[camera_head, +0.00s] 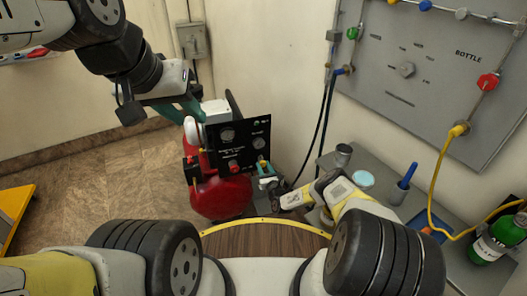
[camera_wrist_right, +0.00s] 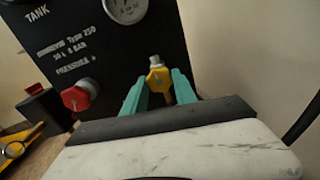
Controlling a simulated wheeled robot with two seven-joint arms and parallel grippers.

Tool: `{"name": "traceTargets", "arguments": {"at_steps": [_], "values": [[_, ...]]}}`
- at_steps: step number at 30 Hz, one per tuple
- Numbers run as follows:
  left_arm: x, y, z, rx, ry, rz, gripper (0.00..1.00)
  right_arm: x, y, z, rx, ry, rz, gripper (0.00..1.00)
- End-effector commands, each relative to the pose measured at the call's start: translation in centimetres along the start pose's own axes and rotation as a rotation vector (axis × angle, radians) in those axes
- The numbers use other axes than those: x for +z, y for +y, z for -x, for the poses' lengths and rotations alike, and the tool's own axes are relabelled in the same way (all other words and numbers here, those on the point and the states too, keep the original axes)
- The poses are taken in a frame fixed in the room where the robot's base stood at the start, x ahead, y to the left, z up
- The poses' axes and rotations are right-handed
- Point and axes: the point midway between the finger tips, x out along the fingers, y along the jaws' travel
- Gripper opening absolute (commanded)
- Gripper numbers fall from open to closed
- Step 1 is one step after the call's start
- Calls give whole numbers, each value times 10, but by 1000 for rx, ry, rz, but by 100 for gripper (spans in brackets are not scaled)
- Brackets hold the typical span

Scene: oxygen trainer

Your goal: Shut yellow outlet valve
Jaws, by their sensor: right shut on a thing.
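The yellow outlet valve (camera_wrist_right: 157,79) is a small yellow knob with a metal tip, low on the black panel of the red compressor. In the right wrist view the teal fingers of my right gripper (camera_wrist_right: 160,88) stand on both sides of it and are shut on it. In the head view my right gripper (camera_head: 266,172) is at the panel's lower right corner, and the valve is mostly hidden there. My left gripper (camera_head: 184,110) hangs above and left of the compressor, apart from the valve. Its finger gap is not clear.
The black panel (camera_head: 240,146) carries gauges and a red knob (camera_wrist_right: 77,98) left of the yellow valve. The red tank (camera_head: 218,198) is below. A grey bench (camera_head: 405,212) with cups and a green bottle (camera_head: 492,240) stands right.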

Motion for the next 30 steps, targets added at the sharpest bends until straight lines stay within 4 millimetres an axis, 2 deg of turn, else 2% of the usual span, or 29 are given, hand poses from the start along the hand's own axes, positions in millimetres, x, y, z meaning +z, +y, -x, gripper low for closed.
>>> {"name": "traceTargets", "arguments": {"at_steps": [20,21,23,30], "values": [[0,0,0,0,0,0,32,-2,0,1,-2,5,-57,0],[0,0,0,0,0,0,32,-2,0,1,-2,5,-57,41],[0,0,0,0,0,0,32,-2,0,1,-1,4,-57,53],[0,0,0,0,0,0,32,-1,0,0,-1,2,-56,55]]}}
